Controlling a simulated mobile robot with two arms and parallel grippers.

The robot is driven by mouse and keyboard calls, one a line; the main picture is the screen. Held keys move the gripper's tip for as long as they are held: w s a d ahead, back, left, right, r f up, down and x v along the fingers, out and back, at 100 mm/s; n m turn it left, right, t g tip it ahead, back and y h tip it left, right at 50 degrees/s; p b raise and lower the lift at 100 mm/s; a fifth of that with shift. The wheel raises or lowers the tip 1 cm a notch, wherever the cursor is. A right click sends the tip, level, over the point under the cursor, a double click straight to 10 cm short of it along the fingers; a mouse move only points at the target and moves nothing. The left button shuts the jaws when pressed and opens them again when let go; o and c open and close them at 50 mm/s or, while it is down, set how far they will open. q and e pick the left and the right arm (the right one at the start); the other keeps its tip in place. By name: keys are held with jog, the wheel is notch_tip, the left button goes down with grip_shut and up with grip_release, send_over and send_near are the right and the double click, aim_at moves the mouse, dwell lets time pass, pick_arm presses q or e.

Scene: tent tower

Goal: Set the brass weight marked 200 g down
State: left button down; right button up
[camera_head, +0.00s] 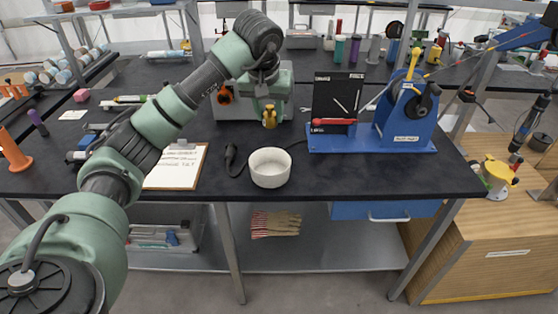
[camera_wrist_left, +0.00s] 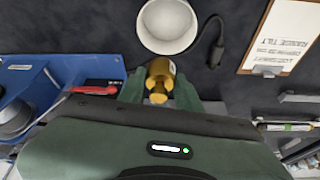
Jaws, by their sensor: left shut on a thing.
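The brass weight (camera_head: 269,117), a small yellow-gold cylinder with a knob, hangs upright below my left gripper (camera_head: 266,98) in the head view. In the left wrist view the brass weight (camera_wrist_left: 160,70) sits between the two green fingers of my left gripper (camera_wrist_left: 159,82), which is shut on it. Its marking is not readable. I cannot tell whether its base touches the dark bench (camera_head: 330,175). My right gripper is not in view.
A white bowl (camera_head: 270,168) stands just in front of the weight, with a black cable beside it. A clipboard (camera_head: 176,166) lies to the left. A blue winch stand (camera_head: 400,125) with a black panel stands to the right. A grey-green machine (camera_head: 226,105) is behind.

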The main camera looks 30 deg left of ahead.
pick_arm(q)
jog(key=shift+w+a+r, duration=0.15)
jog(key=shift+w+r, duration=0.1)
jog(key=shift+r, duration=0.2)
jog(key=shift+w+a+r, duration=0.15)
jog(key=shift+w+r, duration=0.05)
jog(key=shift+r, duration=0.2)
jog(key=shift+w+a, duration=0.1)
jog(key=shift+w, duration=0.05)
notch_tip(320, 180, down, 8)
jog(key=p, duration=0.3)
send_over(271, 170)
jog(key=s, duration=0.2)
jog(key=f, duration=0.6)
jog(key=shift+w+d+f, duration=0.25)
jog(key=shift+d+f, duration=0.1)
jog(key=shift+f, duration=2.35)
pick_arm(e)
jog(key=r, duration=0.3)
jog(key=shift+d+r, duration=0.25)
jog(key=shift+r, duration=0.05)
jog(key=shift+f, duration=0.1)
pick_arm(q)
jog(key=c, duration=1)
grip_release()
jog(key=shift+f, duration=0.1)
